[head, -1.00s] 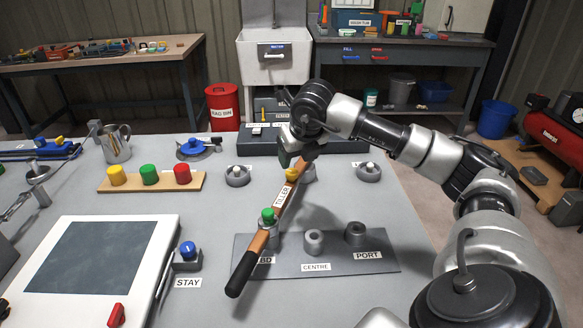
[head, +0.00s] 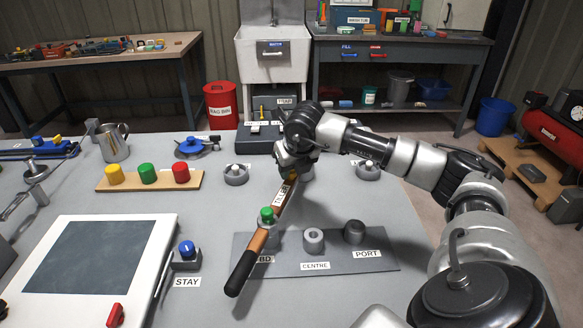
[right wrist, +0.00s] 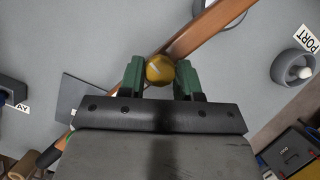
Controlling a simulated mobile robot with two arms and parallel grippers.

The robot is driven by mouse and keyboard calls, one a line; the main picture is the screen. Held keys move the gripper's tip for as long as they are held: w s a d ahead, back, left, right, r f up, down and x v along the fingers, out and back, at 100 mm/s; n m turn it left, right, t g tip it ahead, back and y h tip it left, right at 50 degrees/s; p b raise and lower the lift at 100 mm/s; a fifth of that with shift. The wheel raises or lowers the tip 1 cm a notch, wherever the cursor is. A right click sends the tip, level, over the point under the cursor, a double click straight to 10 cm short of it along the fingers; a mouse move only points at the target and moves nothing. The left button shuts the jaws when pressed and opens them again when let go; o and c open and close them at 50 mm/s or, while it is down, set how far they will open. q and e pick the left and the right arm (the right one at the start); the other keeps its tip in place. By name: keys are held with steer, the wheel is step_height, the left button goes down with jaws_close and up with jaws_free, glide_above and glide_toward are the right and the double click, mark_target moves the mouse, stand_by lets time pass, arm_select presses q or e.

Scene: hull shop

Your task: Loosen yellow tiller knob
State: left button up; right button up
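The yellow tiller knob (right wrist: 160,69) is a small round ball on the brown wooden tiller (right wrist: 208,30). In the right wrist view it sits between the green fingertips of my right gripper (right wrist: 160,77), very close to both; contact is unclear. In the head view my right gripper (head: 291,170) is over the far part of the tiller (head: 247,263) and hides most of the knob. The tiller slants toward me to a black grip, with a green knob (head: 267,216) near its middle, above the grey plate (head: 333,257). My left gripper is out of view.
The grey plate has a CENTRE socket (head: 313,240) and a PORT socket (head: 354,232). A STAY block with a blue knob (head: 187,251) stands left of the tiller grip. A wooden rack (head: 150,182) holds yellow, green and red knobs. Round grey holders (head: 236,175) stand near the back.

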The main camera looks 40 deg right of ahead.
steer(key=shift+n, duration=0.4)
steer(key=shift+c, duration=0.3)
steer(key=shift+d+n+y+b, duration=0.1)
steer(key=shift+n+y+b, duration=0.25)
steer(key=shift+n, duration=0.25)
steer(key=n+y, duration=0.1)
steer(key=n, duration=0.2)
steer(key=shift+n, duration=0.3)
steer(key=n+y, duration=0.1)
steer(key=n, duration=0.2)
steer(key=shift+d+r+y, duration=0.1)
steer(key=shift+d+y, duration=0.05)
steer(key=shift+y, duration=0.2)
steer(key=shift+w+n+g+y+p, duration=0.1)
steer(key=shift+n+g+y+p, duration=0.35)
steer(key=shift+n, duration=1.35)
steer(key=o, duration=0.9)
